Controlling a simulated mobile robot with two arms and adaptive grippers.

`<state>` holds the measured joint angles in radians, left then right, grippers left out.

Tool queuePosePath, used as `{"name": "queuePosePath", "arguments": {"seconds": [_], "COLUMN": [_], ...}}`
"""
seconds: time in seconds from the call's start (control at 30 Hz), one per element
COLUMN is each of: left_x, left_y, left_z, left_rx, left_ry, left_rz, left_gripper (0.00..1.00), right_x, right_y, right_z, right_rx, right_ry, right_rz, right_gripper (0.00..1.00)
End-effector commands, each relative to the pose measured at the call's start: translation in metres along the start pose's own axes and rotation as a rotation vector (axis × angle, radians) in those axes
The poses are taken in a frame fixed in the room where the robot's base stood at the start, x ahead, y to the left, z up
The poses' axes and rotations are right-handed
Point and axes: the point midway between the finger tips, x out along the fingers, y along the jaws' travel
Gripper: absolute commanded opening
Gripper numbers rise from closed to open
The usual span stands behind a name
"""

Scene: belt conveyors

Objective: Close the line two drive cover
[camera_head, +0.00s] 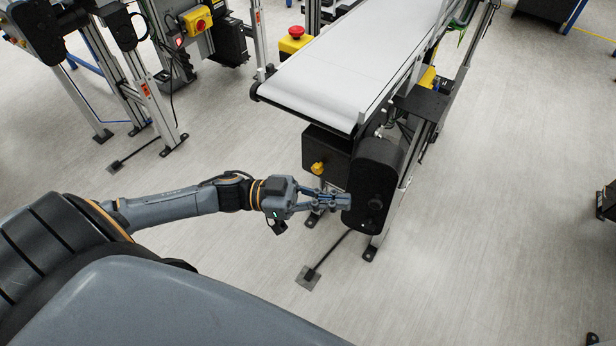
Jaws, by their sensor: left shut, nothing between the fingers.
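A black, rounded drive cover (374,186) hangs at the near end of the white belt conveyor, below the belt. Whether it is fully closed cannot be told from here. My left gripper (347,201) is shut and empty, its fingertips at the cover's lower left edge. I cannot tell whether they touch it. The fingers hide a small part of that edge. My right gripper is not in view.
The white conveyor belt (345,65) runs away to the upper right on metal legs. A black box with a yellow knob (318,168) sits left of the cover. A red emergency button (296,32) stands beside the belt. Open floor (500,230) lies to the right.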

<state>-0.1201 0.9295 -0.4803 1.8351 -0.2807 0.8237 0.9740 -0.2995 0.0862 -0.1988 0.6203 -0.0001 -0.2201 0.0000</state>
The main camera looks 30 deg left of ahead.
Motion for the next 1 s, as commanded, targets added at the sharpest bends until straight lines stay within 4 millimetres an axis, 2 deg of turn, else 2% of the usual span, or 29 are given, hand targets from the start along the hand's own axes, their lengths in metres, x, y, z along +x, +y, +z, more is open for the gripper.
{"name": "queuePosePath", "arguments": {"seconds": [0.1,0.27,0.7,1.0], "left_x": [0.018,0.029,0.032,0.038], "left_y": [-0.001,0.000,0.000,0.000], "left_z": [-0.003,-0.001,0.000,0.000], "left_rx": [0.001,0.000,-0.001,0.007], "left_ry": [0.003,0.000,-0.001,0.000], "left_rz": [0.000,-0.001,-0.004,-0.056], "left_gripper": [0.00,0.00,0.00,0.00], "right_x": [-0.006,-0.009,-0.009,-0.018], "right_y": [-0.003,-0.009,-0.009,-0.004], "right_z": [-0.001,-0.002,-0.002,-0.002], "right_rx": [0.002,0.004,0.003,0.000], "right_ry": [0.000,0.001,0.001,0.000], "right_rz": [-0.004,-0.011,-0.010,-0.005], "right_gripper": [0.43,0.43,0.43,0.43]}}
